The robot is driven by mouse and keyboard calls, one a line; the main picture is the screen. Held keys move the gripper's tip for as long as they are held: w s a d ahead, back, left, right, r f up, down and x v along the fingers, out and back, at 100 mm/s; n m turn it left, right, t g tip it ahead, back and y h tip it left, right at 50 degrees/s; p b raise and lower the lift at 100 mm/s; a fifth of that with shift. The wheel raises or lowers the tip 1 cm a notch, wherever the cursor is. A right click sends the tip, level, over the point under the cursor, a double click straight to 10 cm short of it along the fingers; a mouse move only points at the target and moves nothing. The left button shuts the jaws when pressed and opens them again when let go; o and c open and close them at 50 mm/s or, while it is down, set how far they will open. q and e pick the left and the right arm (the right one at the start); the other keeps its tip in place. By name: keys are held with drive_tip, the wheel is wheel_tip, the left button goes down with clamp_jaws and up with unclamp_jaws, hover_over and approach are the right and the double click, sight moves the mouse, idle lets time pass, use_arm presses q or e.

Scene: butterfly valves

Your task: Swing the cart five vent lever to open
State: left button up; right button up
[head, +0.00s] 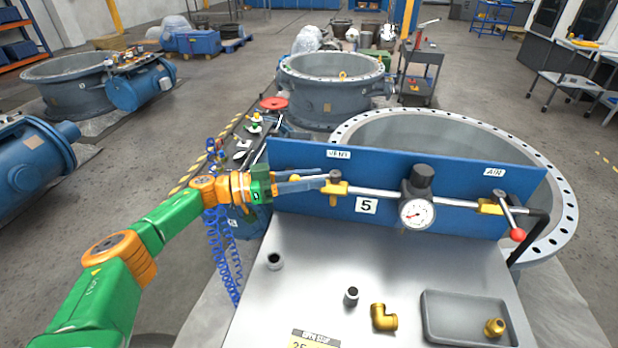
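Cart five is a metal-topped cart (310,270) with a blue back panel (290,152) bearing a "5" label (366,206). The brass vent valve (336,188) sits at the left end of the pipe, below the VENT label (338,154). My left gripper (322,182) reaches in from the left, with its grey fingers pointing right, right up against the vent valve. The vent lever is mostly hidden by the fingers, so its angle and any grip on it cannot be told. My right gripper is out of view.
A gauge with a black regulator (418,212) sits mid-pipe. The air valve's lever with a red knob (518,234) is at right. Loose brass and grey fittings and a grey tray (440,335) lie on the cart top. A large flanged ring (560,200) stands behind the panel.

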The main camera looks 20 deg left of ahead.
use_arm(q)
drive_tip(key=shift+s+a+f, duration=0.15)
drive_tip(key=shift+a, duration=0.15)
drive_tip(key=b+v, duration=0.2)
drive_tip(key=v, duration=0.4)
drive_tip(key=shift+s, duration=0.15)
